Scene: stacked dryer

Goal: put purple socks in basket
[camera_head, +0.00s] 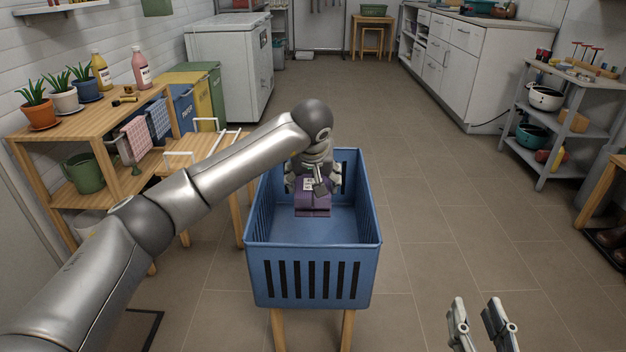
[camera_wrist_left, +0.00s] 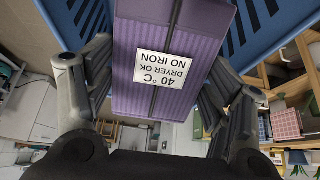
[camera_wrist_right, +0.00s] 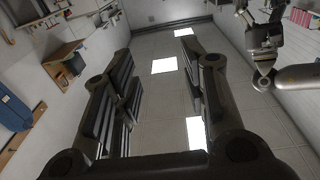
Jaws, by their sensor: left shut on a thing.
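The purple socks (camera_head: 312,202) are a folded purple bundle with a white care label; in the left wrist view the bundle (camera_wrist_left: 150,95) sits between the fingers, its label reading 40 °C, dryer OK, no iron. My left gripper (camera_head: 313,182) is shut on the socks and holds them inside the opening of the blue basket (camera_head: 314,283). I cannot tell whether the socks touch the basket floor. The basket's slotted wall also shows in the left wrist view (camera_wrist_left: 262,22). My right gripper (camera_head: 483,318) is open and empty, right of the basket over the floor.
The basket rests on a wooden-legged stand. A wooden shelf (camera_head: 150,122) with potted plants and bottles stands at left, beside a low wooden table with white rails. A grey shelf (camera_head: 546,160) with pots stands at right. The middle floor is clear.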

